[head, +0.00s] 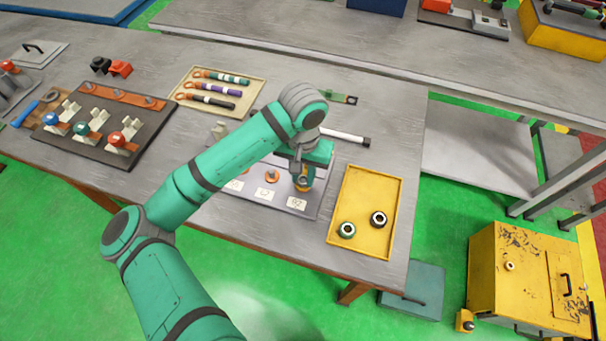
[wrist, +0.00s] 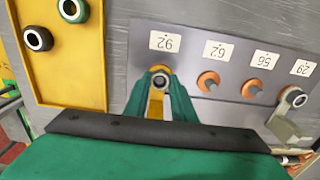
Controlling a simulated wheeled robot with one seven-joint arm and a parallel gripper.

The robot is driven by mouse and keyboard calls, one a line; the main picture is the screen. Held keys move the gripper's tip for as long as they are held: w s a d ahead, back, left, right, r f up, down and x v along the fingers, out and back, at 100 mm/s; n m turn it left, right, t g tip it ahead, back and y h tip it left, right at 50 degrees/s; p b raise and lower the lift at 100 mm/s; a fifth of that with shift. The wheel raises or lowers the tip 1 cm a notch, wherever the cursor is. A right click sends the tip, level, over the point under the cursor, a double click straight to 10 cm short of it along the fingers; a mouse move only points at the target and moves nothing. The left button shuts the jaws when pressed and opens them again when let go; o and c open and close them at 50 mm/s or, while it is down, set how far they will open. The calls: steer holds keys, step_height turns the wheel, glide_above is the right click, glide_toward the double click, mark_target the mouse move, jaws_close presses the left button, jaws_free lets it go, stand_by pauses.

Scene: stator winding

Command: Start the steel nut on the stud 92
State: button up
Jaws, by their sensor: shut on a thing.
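My gripper (wrist: 160,92) is shut on the steel nut (wrist: 158,80), a small grey ring between the fingertips. The nut is at the stud marked 92, whose label (wrist: 165,42) shows just beyond it in the wrist view. The stud itself is mostly hidden by the nut and fingers; a yellow-orange rim (wrist: 159,68) shows beside them. I cannot tell whether the nut is on the thread or just above it. In the head view my gripper (head: 302,178) points down at the right end of the grey terminal plate (head: 312,208), by the 92 label (head: 297,203).
Neighbouring studs with orange bases (wrist: 208,81) stand in a row beside it; the end one carries a metal lug (wrist: 290,103). A yellow tray (head: 365,185) to the right holds a green-rimmed nut (head: 346,230) and a black one (head: 378,219).

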steer(key=shift+f, duration=0.1)
steer(key=m, duration=0.6)
stand_by(0.3)
steer(key=o, duration=1.1)
steer(key=shift+r, duration=3.55)
